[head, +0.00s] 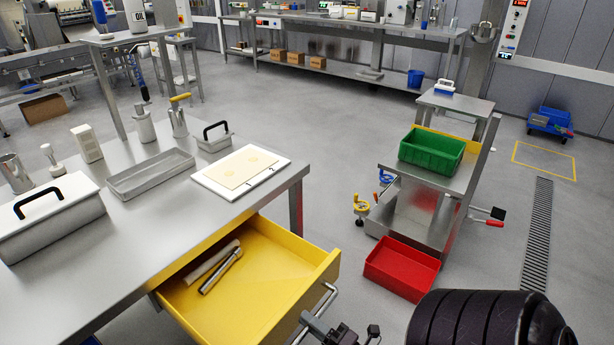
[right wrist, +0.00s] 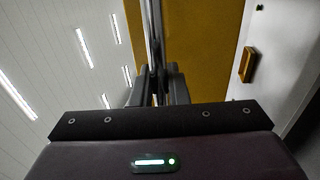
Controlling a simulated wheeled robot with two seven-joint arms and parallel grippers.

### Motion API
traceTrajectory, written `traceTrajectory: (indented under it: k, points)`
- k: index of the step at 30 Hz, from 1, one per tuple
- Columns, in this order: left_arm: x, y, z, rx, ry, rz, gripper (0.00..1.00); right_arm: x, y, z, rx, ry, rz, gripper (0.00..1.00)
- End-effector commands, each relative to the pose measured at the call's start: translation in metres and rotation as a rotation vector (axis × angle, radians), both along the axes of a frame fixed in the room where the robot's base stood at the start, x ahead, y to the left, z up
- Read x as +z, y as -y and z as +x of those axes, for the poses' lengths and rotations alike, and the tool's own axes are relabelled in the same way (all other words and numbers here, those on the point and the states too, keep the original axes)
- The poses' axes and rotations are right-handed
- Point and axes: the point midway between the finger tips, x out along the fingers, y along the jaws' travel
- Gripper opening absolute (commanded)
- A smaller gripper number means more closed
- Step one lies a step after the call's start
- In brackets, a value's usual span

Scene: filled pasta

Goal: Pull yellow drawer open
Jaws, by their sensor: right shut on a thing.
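The yellow drawer (head: 262,283) stands out from under the steel table, well open, with a rolling pin (head: 212,262) and a metal tube (head: 220,272) lying inside. Its metal bar handle (head: 324,303) is on the front panel. My right gripper (head: 318,322) is at the handle, at the bottom of the head view, partly cut off by the frame edge. In the right wrist view the fingers (right wrist: 160,85) are shut around the handle bar (right wrist: 153,30), with the yellow front (right wrist: 205,50) behind. My left gripper is not in view.
The steel table (head: 135,225) carries a board with pasta dough (head: 242,170), a tray (head: 150,175) and lidded containers. A cart with a green bin (head: 432,150) stands to the right. A red bin (head: 402,268) is near my right arm. Open floor lies between table and cart.

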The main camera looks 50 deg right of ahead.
Motion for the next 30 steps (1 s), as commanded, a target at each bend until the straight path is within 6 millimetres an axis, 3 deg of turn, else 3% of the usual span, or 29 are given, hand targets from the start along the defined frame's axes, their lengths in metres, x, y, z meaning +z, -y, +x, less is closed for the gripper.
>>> traceTrajectory:
  k: [6,7,11,21,30]
  points:
    - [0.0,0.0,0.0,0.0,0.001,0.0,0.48,0.0,0.001,0.0,-0.001,-0.001,-0.001,0.0]
    - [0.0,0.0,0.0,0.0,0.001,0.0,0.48,0.0,0.001,0.0,-0.001,-0.001,-0.001,0.17]
    - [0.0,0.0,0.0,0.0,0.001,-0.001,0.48,0.0,0.0,0.0,-0.001,-0.001,-0.001,0.34]
    - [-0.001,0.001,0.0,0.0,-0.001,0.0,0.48,-0.002,0.0,-0.004,-0.001,-0.002,0.0,0.34]
    - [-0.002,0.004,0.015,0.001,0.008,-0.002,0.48,-0.012,0.004,-0.051,-0.002,-0.004,-0.001,0.34]
